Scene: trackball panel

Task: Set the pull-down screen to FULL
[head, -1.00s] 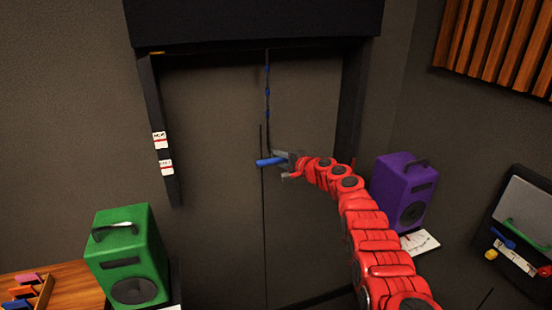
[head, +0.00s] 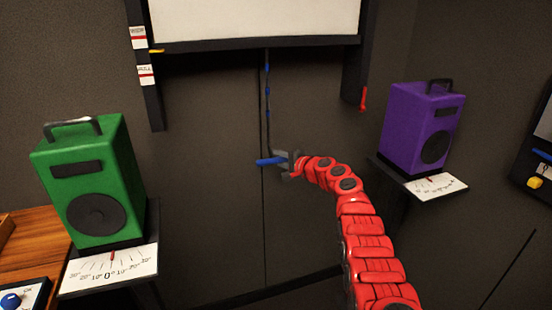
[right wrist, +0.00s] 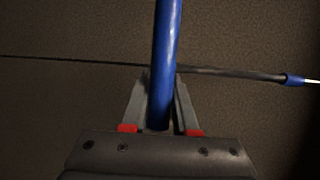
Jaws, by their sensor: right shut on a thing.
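The pull-down screen (head: 255,20) shows as a white sheet with a dark bottom bar (head: 260,44) across the top of the head view. A yellow pointer (head: 157,51) at the bar's left end is between two labels on the left rail: an upper one (head: 138,37) and a lower one (head: 146,74). Their print is too blurred to read surely. A dark cord (head: 267,95) with blue bits hangs from the bar to a blue handle (head: 268,162). My right gripper (head: 284,161) is shut on this handle, also seen between the fingers in the right wrist view (right wrist: 166,70). My left gripper is out of view.
A green speaker (head: 95,180) stands on a shelf at left, with a scale card before it. A purple speaker (head: 422,125) stands on a shelf at right. A small red piece (head: 363,98) is on the right rail (head: 353,78). The wall below the handle is clear.

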